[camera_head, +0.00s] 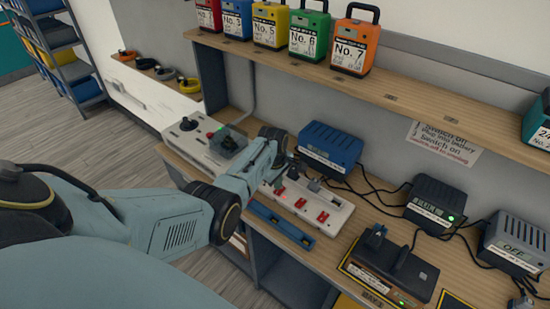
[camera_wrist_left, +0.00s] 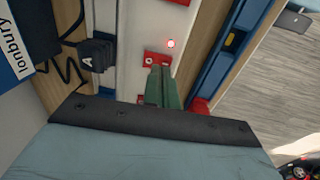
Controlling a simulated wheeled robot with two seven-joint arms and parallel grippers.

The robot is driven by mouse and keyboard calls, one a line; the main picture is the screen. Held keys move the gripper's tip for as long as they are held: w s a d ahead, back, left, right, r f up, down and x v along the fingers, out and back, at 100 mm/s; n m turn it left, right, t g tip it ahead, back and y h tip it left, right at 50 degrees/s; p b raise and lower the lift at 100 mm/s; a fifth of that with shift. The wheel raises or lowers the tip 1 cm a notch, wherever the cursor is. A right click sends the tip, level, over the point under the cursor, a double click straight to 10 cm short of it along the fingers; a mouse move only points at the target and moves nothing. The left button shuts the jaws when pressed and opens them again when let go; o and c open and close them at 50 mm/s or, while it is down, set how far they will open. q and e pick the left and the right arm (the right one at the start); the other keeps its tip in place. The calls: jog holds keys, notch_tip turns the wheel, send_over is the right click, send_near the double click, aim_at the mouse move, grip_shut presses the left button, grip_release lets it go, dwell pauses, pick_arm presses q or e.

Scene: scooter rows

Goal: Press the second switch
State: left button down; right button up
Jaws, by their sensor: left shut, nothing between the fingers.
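A white power strip (camera_head: 340,212) with red switches lies on the lower wooden shelf; its white surface also shows in the left wrist view (camera_wrist_left: 133,40). In the head view, red switches (camera_head: 300,203) and (camera_head: 322,217) are clear to the right of my left gripper (camera_head: 275,181). In the left wrist view, the shut, empty green fingers (camera_wrist_left: 160,72) reach over the strip, with their tips at or just above a red switch (camera_wrist_left: 152,58). Contact cannot be told. A red light (camera_wrist_left: 171,43) glows beside that switch. My right gripper is not in view.
A blue charger (camera_head: 330,148) stands behind the strip and a blue bar (camera_head: 280,224) lies along its front. A black plug marked A (camera_wrist_left: 97,55) is close beside the fingers. Cables run right to dark chargers (camera_head: 436,203). Numbered battery packs (camera_head: 357,43) stand on the upper shelf.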

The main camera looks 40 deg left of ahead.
pick_arm(q)
jog(key=r+p, duration=0.2)
jog(key=shift+s+r, duration=0.2)
jog(key=shift+r, duration=0.1)
notch_tip(320, 180, up, 9)
jog(key=s+p, duration=0.1)
jog(key=shift+r+p, duration=0.2)
jog(key=shift+p, duration=0.2)
jog(key=shift+s, duration=0.1)
